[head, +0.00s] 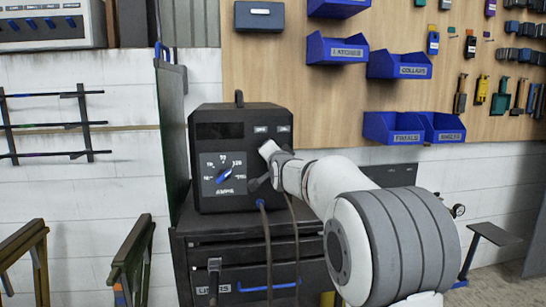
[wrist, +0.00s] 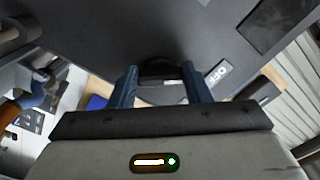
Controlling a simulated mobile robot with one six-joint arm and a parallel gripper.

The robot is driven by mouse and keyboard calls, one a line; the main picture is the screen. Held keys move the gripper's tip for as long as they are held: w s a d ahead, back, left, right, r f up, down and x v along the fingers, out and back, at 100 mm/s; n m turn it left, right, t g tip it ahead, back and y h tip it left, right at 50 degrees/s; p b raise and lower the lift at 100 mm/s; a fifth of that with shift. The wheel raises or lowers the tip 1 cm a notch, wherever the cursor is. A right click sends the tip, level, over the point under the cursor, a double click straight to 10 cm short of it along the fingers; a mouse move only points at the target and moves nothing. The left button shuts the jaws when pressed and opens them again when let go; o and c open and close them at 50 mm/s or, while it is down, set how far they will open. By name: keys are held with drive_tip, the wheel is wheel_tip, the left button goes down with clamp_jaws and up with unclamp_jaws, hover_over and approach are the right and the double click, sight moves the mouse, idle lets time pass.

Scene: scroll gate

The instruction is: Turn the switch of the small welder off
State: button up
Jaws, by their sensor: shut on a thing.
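The small welder (head: 220,132) is a black box on a dark cabinet, with an AMPS dial and a dark display on its front. My gripper (head: 266,150) reaches its front from the right, below two small labels, and hides the switch there. In the wrist view my gripper (wrist: 160,76) has its two blue-grey fingers on either side of a dark part, apparently the switch (wrist: 158,68), and is shut on it. A label reading OFF (wrist: 217,74) is beside the right finger. Which way the switch is turned cannot be told.
The AMPS dial (head: 225,174) with a blue pointer is left of my gripper. Cables (head: 265,225) hang from the welder's front over the drawer cabinet (head: 255,243). Blue bins (head: 393,127) hang on the board at right. A dark panel (head: 172,135) stands left of the welder.

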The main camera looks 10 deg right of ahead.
drive_tip(key=shift+f, duration=0.1)
idle(0.3)
drive_tip(key=o, duration=1)
drive_tip(key=shift+s, duration=0.1)
drive_tip(key=s, duration=0.7)
drive_tip(key=shift+s+b, duration=0.3)
